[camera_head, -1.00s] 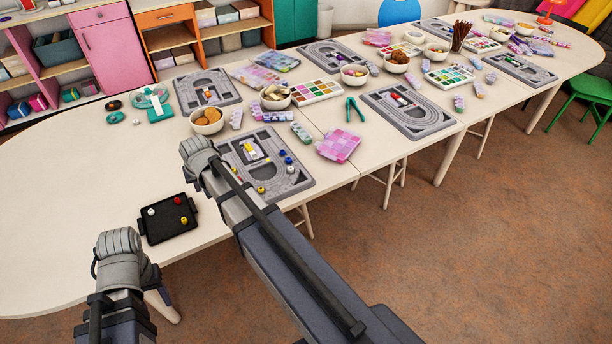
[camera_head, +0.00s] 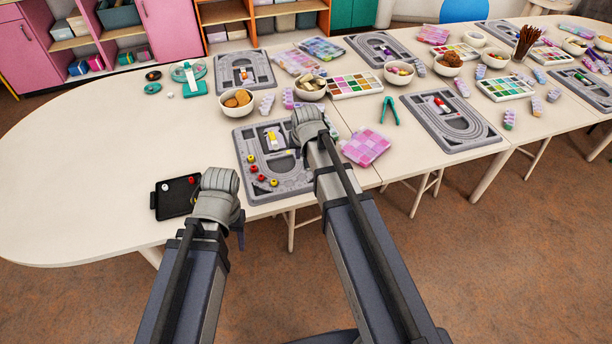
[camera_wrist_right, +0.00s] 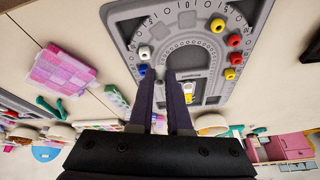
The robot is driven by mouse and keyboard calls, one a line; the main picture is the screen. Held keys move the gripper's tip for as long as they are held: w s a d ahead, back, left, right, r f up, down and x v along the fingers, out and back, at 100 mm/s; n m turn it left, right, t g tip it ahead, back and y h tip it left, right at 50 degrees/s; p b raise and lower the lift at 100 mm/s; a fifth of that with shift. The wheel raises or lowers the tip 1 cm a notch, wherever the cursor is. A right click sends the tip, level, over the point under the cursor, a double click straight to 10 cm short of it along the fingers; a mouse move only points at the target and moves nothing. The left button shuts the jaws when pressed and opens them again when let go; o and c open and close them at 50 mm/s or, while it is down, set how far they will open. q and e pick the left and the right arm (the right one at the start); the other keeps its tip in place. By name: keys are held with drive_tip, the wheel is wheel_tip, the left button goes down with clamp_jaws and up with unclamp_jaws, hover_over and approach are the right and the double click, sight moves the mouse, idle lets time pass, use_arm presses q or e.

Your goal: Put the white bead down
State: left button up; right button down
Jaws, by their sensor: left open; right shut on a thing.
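The near grey bead board (camera_head: 243,131) lies on the table; it also fills the top of the right wrist view (camera_wrist_right: 120,14). My right gripper (camera_wrist_right: 161,72) is over its track, shut on the white bead, which is barely visible between the fingertips. A white bead (camera_wrist_right: 145,52) and a blue bead (camera_wrist_right: 143,70) sit on the track beside the fingertips. Red beads (camera_wrist_right: 235,40) and yellow beads (camera_wrist_right: 236,58) sit on the opposite side of the track. My left gripper (camera_head: 238,232) is open and empty at the table's front edge, its fingers mostly hidden by the wrist.
A black tray (camera_head: 160,211) with a white bead (camera_head: 165,186) and a red bead (camera_head: 192,180) lies left of the board, partly behind my left wrist. A pink bead box (camera_head: 366,147) and a bowl (camera_head: 238,100) stand near the board. The table's left end is clear.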

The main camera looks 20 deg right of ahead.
sight(302, 176)
drive_tip(key=shift+f+b, duration=3.9)
drive_tip(key=shift+f, duration=0.45)
drive_tip(key=shift+f, duration=0.1)
drive_tip(key=shift+f, duration=0.15)
drive_tip(key=c, duration=0.8)
unclamp_jaws()
drive_tip(key=shift+c, duration=0.2)
drive_tip(key=shift+r+p, duration=0.3)
drive_tip(key=shift+r, duration=0.25)
drive_tip(key=d+p+v, duration=0.1)
drive_tip(key=p+v, duration=1)
drive_tip(key=v, duration=0.1)
drive_tip(key=s+a+f+n+g, duration=0.1)
drive_tip(key=s+a+n+g, duration=0.1)
drive_tip(key=s+a, duration=0.4)
drive_tip(key=s+a+f+n+g, duration=0.1)
drive_tip(key=s+a+n+g, duration=0.2)
drive_tip(key=s+a, duration=0.4)
drive_tip(key=s+n, duration=0.1)
drive_tip(key=s, duration=0.4)
drive_tip(key=shift+s+a+n+h, duration=0.3)
drive_tip(key=shift+a+h, duration=0.05)
drive_tip(key=shift+h, duration=0.05)
